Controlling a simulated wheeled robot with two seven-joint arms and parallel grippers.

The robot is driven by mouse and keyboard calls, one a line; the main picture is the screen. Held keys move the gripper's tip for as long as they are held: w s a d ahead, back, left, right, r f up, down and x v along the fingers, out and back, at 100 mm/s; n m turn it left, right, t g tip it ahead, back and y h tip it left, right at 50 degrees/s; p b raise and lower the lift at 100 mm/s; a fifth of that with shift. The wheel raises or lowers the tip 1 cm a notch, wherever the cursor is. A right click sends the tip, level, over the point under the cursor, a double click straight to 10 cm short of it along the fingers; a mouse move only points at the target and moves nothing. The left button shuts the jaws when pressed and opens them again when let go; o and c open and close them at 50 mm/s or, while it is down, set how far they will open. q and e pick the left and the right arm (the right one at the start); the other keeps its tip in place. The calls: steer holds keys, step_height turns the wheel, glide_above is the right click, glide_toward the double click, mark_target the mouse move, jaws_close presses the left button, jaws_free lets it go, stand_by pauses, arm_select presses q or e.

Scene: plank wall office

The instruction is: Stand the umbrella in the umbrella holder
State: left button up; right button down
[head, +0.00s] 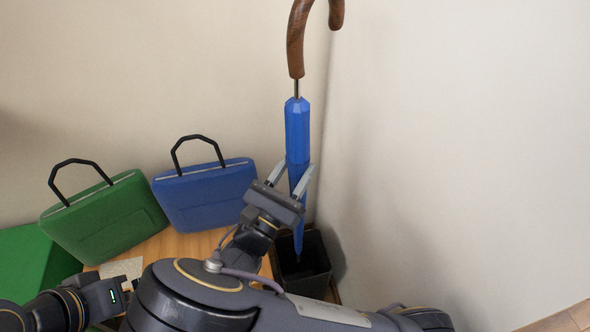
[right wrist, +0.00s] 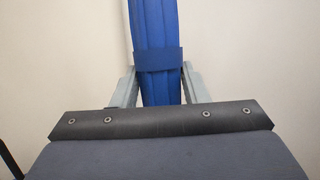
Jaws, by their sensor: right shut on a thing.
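The blue umbrella (head: 298,130) with a curved brown wooden handle (head: 296,45) hangs upright, handle up, in the head view. My right gripper (head: 297,170) is shut on its folded blue body; the right wrist view shows the umbrella (right wrist: 158,85) between the two fingers. The black umbrella holder (head: 318,248) stands below, in the corner. The umbrella's lower tip shows against the holder's opening; whether it is inside or above cannot be told. My left gripper (head: 118,294) is at the lower left, partly hidden, with no umbrella near it.
A green bag (head: 105,220) and a blue bag (head: 205,197) with black handles lean against the wall on a wooden surface (head: 180,246), left of the holder. A green box (head: 35,262) is at far left. A plain wall rises close on the right.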

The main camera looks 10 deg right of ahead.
mark_target(295, 233)
steer(key=shift+f+b, duration=0.6)
steer(key=shift+f, duration=0.2)
steer(key=shift+f+b, duration=7.4)
steer(key=shift+f, duration=4.35)
steer(key=c, duration=0.7)
jaws_free()
steer(key=shift+c, duration=0.2)
steer(key=p+v, duration=0.1)
steer(key=v, duration=0.7)
